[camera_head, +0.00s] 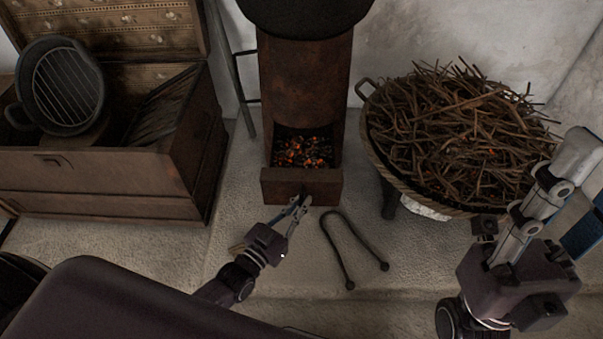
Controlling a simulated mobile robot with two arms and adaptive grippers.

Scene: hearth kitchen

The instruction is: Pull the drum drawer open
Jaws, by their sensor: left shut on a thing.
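The drum drawer (275,188) is a rusty brown box front at the foot of the tall rusty drum (305,85). It stands out from the drum, and glowing orange embers (302,150) show behind its front. My left gripper (301,203) reaches up from below to the front of the drawer and is shut on its handle, which the fingers mostly hide. My right arm is at the right, in front of the basket; its gripper's fingertips cannot be made out.
A pair of iron tongs (350,240) lies on the floor right of my left gripper. A basket of twigs (455,140) stands at the right. An open wooden chest (100,175) with a grill pan (67,85) is at the left.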

